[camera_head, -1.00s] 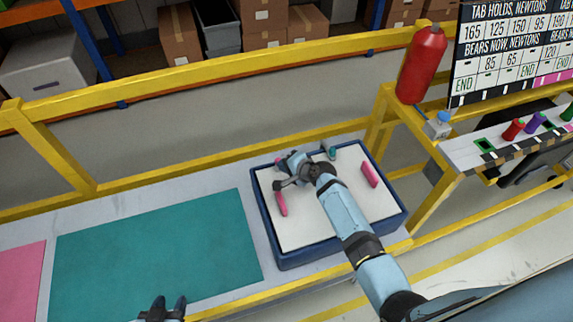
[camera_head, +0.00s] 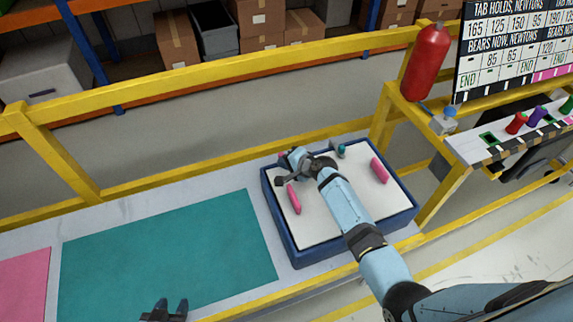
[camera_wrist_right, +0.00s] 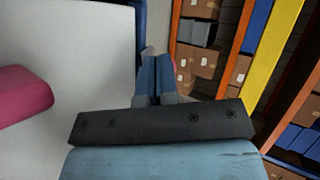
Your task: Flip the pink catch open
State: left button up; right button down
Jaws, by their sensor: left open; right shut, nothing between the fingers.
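A small pink piece (camera_head: 282,155), perhaps the catch, shows at the far left corner of the blue-rimmed tray (camera_head: 283,237), mostly hidden by my right gripper (camera_head: 290,161). In the right wrist view a pink bit (camera_wrist_right: 174,66) peeks out just beyond my right fingers (camera_wrist_right: 153,75), which are shut and empty. I cannot tell whether they touch it. A pink bar (camera_head: 294,199) lies on the white panel near the tray's left side. Another pink bar (camera_head: 379,170) is at its right. My left gripper (camera_head: 165,311) is open and empty at the bottom edge.
A small teal piece (camera_head: 341,150) is at the tray's far edge. A teal mat (camera_head: 165,255) and a pink mat (camera_head: 22,285) lie to the left, clear. A yellow rail (camera_head: 220,70) runs behind. A red extinguisher (camera_head: 424,65) and a sign board (camera_head: 515,50) stand right.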

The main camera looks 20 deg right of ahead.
jog(key=shift+w+a, duration=0.1)
jog(key=shift+w, duration=0.2)
jog(key=shift+w+a, duration=0.55)
jog(key=shift+w, duration=0.1)
pick_arm(q)
jog(key=shift+s+d+f+b, duration=0.1)
jog(key=shift+d+f+b, duration=0.05)
jog(key=shift+d+b, duration=0.2)
pick_arm(e)
jog(key=shift+w+a, duration=0.35)
jog(key=shift+w, duration=0.1)
pick_arm(q)
jog(key=shift+f, duration=0.1)
pick_arm(e)
jog(key=shift+w, duration=0.2)
jog(key=shift+s+d+r, duration=0.3)
jog(key=shift+s, duration=0.1)
pick_arm(q)
jog(key=shift+r, duration=0.2)
pick_arm(e)
jog(key=v, duration=1.2)
jog(key=shift+s+r, duration=0.2)
jog(key=shift+s, duration=0.1)
